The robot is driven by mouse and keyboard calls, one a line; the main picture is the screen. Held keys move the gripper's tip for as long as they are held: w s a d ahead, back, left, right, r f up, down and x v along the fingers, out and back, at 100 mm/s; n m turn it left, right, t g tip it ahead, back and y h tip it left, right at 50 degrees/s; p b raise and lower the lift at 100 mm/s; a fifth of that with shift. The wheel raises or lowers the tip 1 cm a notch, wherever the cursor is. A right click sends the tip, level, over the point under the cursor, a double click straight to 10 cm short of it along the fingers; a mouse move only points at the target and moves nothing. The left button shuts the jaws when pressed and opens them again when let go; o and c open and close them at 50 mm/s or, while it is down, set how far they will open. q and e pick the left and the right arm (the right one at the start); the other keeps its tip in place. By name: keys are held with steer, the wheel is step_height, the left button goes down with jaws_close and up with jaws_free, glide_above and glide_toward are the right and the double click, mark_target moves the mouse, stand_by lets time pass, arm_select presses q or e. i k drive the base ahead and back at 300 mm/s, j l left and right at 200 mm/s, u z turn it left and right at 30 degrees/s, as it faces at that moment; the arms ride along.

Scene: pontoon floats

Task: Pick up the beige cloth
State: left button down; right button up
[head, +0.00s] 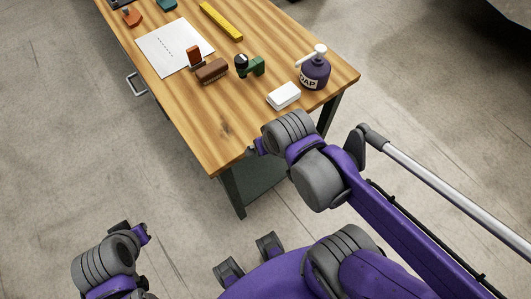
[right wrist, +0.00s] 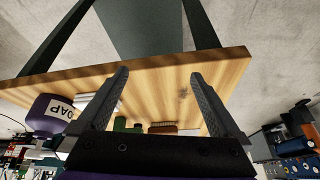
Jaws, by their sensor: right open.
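I see no beige cloth in either view. My right gripper (right wrist: 159,82) is open and empty in the right wrist view, its two dark fingers spread in front of the wooden table's near end. In the head view my right arm reaches the table's near right corner, and its fingers are hidden there. My left arm shows at the bottom left of the head view, away from the table, with its fingers not visible.
The wooden table (head: 226,128) holds a purple soap bottle (head: 314,72), white block (head: 284,96), brown brush (head: 212,71), green object (head: 251,66), paper (head: 172,45) and yellow level (head: 221,21). Its near end is bare. Other objects stand in the right wrist view's background.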

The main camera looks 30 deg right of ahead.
mark_target(280, 98)
steer(key=l+z, duration=0.15)
steer(key=z, duration=1.2)
steer(key=i+l+u, duration=0.25)
steer(key=l+u, duration=0.25)
steer(key=l, duration=0.2)
steer(key=i+l+u, duration=0.25)
steer(key=l, duration=0.2)
steer(key=l+u, duration=0.25)
steer(key=l, duration=0.15)
